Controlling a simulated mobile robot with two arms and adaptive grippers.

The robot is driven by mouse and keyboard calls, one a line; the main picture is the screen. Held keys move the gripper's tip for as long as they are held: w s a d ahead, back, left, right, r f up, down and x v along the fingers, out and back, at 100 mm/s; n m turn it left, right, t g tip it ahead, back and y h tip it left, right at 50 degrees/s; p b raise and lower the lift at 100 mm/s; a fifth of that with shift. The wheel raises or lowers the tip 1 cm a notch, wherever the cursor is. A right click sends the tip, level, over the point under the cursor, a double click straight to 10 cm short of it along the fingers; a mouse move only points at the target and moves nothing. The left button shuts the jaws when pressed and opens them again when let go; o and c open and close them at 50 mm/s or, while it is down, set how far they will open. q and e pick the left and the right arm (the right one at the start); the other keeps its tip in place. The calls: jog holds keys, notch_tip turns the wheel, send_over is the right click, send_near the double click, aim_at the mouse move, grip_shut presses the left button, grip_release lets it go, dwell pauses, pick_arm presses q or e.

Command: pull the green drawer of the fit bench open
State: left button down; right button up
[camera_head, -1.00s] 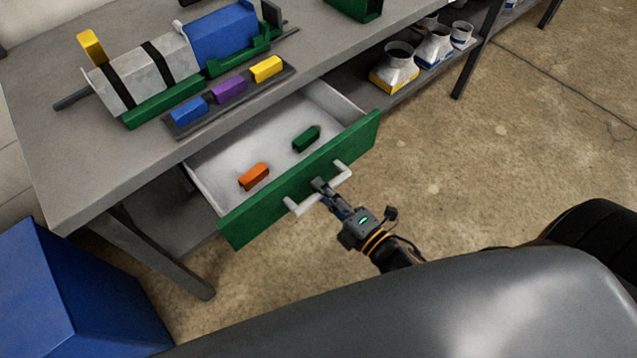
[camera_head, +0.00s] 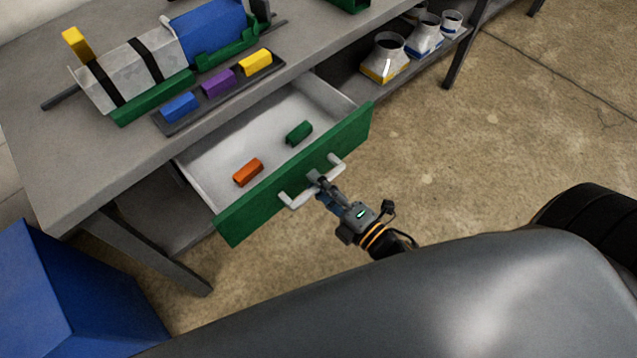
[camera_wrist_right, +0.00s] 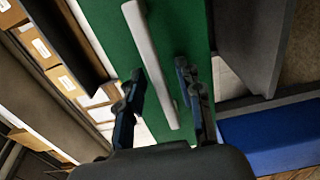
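The green drawer (camera_head: 245,217) of the fit bench (camera_head: 60,160) stands well out from under the bench top in the head view. Its white handle (camera_head: 292,203) is on the green front, which also shows in the wrist view (camera_wrist_right: 105,30). My right gripper (camera_head: 316,179) is at the middle of the handle. In the wrist view its two fingers (camera_wrist_right: 162,80) are spread, one on each side of the handle bar, with gaps showing beside the bar. An orange block (camera_head: 248,172) and a green block (camera_head: 299,132) lie inside the drawer. My left gripper is not in view.
On the bench top are a strapped grey duct piece (camera_head: 125,75) and a dark tray (camera_head: 205,112) with blue, purple and yellow blocks. Funnel-shaped fittings (camera_head: 388,52) stand on the lower shelf. A blue bin (camera_head: 80,300) is at lower left. Floor right of the drawer is clear.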

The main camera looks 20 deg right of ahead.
jog(key=v, duration=1.1)
jog(key=shift+s, duration=0.35)
jog(key=shift+d, duration=0.1)
jog(key=s+d+f+m+g+h+p, duration=0.15)
jog(key=f+m, duration=0.25)
jog(key=f, duration=0.6)
jog(key=s+f+m+g+h+b, duration=0.1)
jog(key=s+f+m+g+h, duration=0.2)
jog(key=f, duration=0.6)
jog(key=d+f+m+g+p, duration=0.1)
jog(key=f+m+g, duration=0.3)
jog(key=f, duration=0.6)
jog(key=s+d+f+m+g+h+p, duration=0.1)
jog(key=s+f+m+g, duration=0.6)
jog(key=s+f, duration=0.7)
jog(key=shift+s+d+m+h, duration=0.25)
jog(key=shift+s+m+h, duration=0.1)
jog(key=shift+s+m, duration=0.55)
